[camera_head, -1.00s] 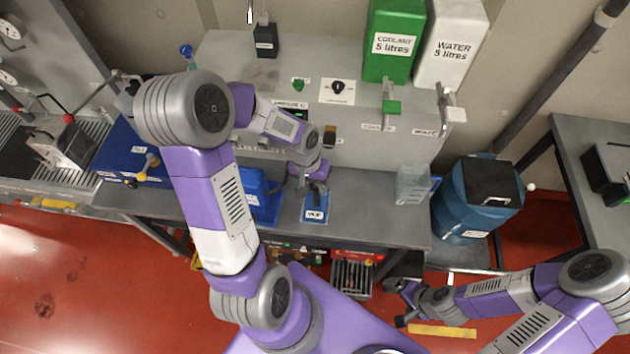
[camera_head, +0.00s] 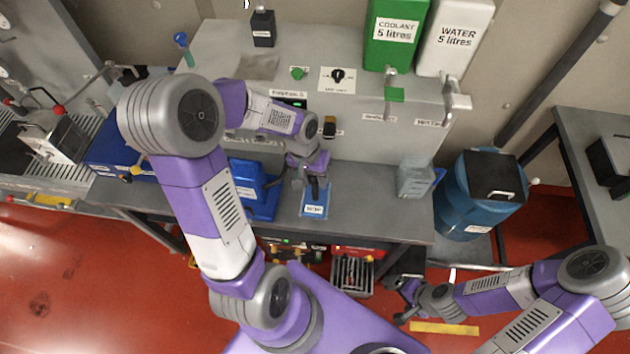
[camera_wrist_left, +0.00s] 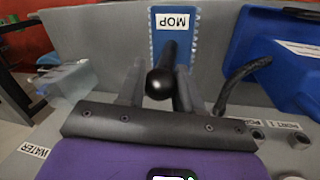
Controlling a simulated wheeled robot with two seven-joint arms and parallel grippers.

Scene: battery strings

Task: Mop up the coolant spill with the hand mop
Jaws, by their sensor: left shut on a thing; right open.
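The hand mop (camera_head: 314,207) has a blue head with a white label and stands on the grey bench. In the left wrist view its blue head (camera_wrist_left: 158,40) reads MOP, and its black handle (camera_wrist_left: 169,57) ends in a round knob. My left gripper (camera_head: 314,183) is shut on the mop handle, with the fingers on either side of it in the left wrist view. My right gripper (camera_head: 403,302) is open and empty at the lower right, away from the bench. I cannot make out a coolant spill for certain; my left arm hides part of the bench.
A blue container (camera_head: 250,188) stands just left of the mop. A clear beaker (camera_head: 415,178) stands at the bench's right end. A blue drum (camera_head: 480,200) stands right of the bench. Green coolant (camera_head: 380,55) and white water (camera_head: 447,50) tanks are above. Bare bench (camera_head: 365,195) lies right of the mop.

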